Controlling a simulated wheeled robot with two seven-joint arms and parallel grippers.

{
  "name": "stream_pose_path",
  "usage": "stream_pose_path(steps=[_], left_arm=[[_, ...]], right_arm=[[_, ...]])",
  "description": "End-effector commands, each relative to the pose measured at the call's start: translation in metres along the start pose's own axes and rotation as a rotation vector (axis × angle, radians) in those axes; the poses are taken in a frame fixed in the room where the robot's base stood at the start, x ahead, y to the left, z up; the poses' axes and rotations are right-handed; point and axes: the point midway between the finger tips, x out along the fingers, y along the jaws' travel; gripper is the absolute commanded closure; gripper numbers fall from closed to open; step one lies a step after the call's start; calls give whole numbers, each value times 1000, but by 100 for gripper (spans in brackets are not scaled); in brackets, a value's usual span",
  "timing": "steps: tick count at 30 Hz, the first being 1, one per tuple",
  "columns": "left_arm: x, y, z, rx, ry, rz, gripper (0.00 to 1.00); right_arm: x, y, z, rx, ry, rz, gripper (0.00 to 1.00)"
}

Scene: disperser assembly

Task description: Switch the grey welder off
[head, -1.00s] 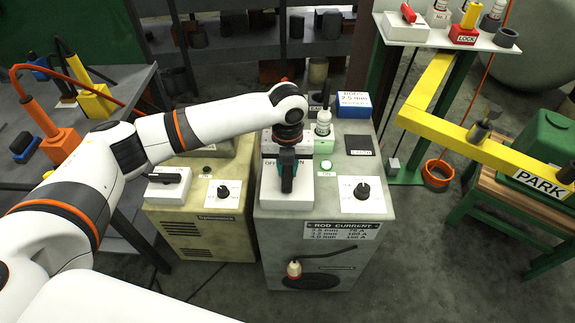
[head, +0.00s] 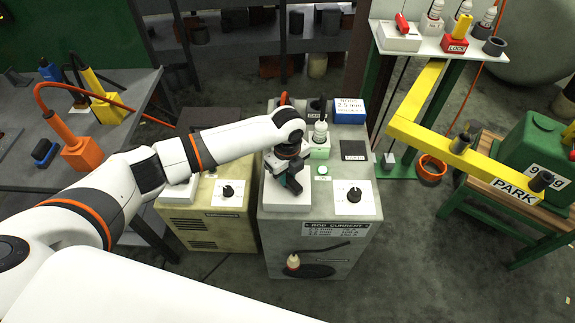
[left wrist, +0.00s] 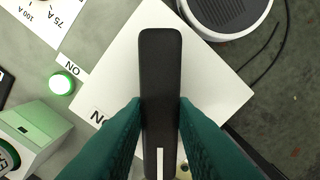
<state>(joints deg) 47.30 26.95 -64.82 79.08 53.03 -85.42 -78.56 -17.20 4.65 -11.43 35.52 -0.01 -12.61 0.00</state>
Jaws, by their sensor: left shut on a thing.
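The grey welder (head: 345,262) stands at the centre of the head view. A white switch box (head: 288,202) sits on its top left. My left gripper (head: 292,182) is over the box, pointing down. In the left wrist view its teal fingers (left wrist: 160,115) are shut on the black switch handle (left wrist: 160,65), one on each side. The white box (left wrist: 220,85) shows turned at an angle to the handle. "ON" is readable beside a green lamp (left wrist: 62,83) that looks lit. The OFF label is hidden. My right gripper is not in view.
A beige welder (head: 205,225) stands close on the left. A dial (head: 354,194), a bottle (head: 320,132) and a blue box (head: 349,110) share the grey welder's top. A yellow PARK bar (head: 440,130) is at the right. Open floor lies in front.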

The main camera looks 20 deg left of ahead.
Motion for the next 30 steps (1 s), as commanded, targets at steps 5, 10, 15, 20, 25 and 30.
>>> stream_pose_path(steps=[5,10,15,20,25,30], left_arm=[[-6,0,0,-170,0,0,99],[-6,0,0,-331,-1,0,99],[-5,0,0,-489,0,0,99],[-4,0,0,-622,1,1,99],[-4,0,-1,-738,1,1,99],[-3,1,-1,-818,2,3,99]], right_arm=[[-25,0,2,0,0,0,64],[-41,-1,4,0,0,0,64],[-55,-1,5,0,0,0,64],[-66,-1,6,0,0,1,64],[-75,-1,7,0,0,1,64],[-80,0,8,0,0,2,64]])
